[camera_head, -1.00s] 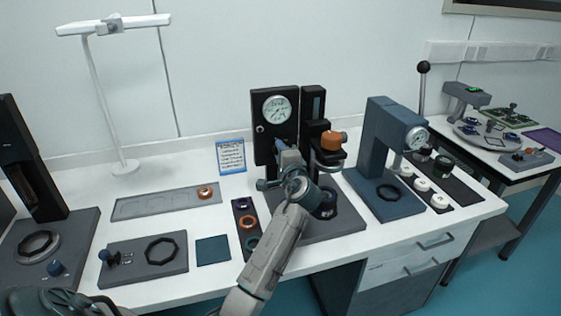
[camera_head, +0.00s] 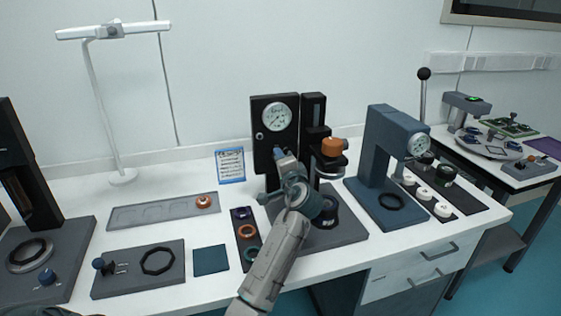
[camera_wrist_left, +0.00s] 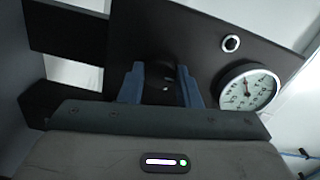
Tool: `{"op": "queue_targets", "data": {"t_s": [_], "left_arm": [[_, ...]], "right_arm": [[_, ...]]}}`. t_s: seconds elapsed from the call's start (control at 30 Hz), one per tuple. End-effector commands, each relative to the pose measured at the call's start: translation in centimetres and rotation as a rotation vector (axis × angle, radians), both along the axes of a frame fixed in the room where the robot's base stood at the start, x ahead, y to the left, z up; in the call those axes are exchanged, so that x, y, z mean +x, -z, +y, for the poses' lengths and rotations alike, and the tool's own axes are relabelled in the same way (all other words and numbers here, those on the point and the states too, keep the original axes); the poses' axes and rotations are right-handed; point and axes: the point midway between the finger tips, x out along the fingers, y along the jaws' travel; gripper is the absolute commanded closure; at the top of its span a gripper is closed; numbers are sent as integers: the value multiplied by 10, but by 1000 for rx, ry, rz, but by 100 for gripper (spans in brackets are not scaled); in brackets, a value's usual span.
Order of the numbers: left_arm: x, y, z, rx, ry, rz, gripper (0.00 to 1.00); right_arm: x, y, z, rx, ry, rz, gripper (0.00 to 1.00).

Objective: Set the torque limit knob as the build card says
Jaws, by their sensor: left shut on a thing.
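The black press-like station (camera_head: 263,135) stands in the middle of the bench, with a round white dial gauge (camera_head: 275,117) on its upright panel. My left gripper (camera_head: 281,156) is in front of the panel, below the gauge. In the left wrist view, its two blue-grey fingers (camera_wrist_left: 161,88) are shut on a dark knob (camera_wrist_left: 162,78) on the panel, mostly hidden between them. The gauge (camera_wrist_left: 248,90) shows to their right. The knob's marks and setting cannot be read. The build card (camera_head: 230,165) is blue-edged and stands left of the station; its text is too small to read.
An orange-topped part (camera_head: 331,146) sits on the station's column, right of my gripper. A narrow dark tray (camera_head: 244,247) with coloured rings lies to the left. A blue-grey press (camera_head: 378,150) stands to the right. A white lamp stand (camera_head: 105,110) is at the back left.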

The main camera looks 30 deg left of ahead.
Motion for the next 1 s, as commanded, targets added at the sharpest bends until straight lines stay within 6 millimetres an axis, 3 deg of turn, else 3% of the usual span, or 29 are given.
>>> {"op": "queue_targets", "data": {"t_s": [0.03,0.13,0.53,0.8,1.0], "left_arm": [[0,2,0,-3,0,3,66],[0,2,0,-2,0,2,48],[-6,2,-8,-3,1,0,48],[-40,5,-48,-6,2,0,48],[-60,3,-72,-6,2,1,48]], "right_arm": [[0,0,0,0,0,0,100],[0,0,0,0,0,1,100],[-1,3,0,0,1,8,100],[39,-8,5,2,-3,-12,100],[56,-17,6,2,-5,-15,100]]}}
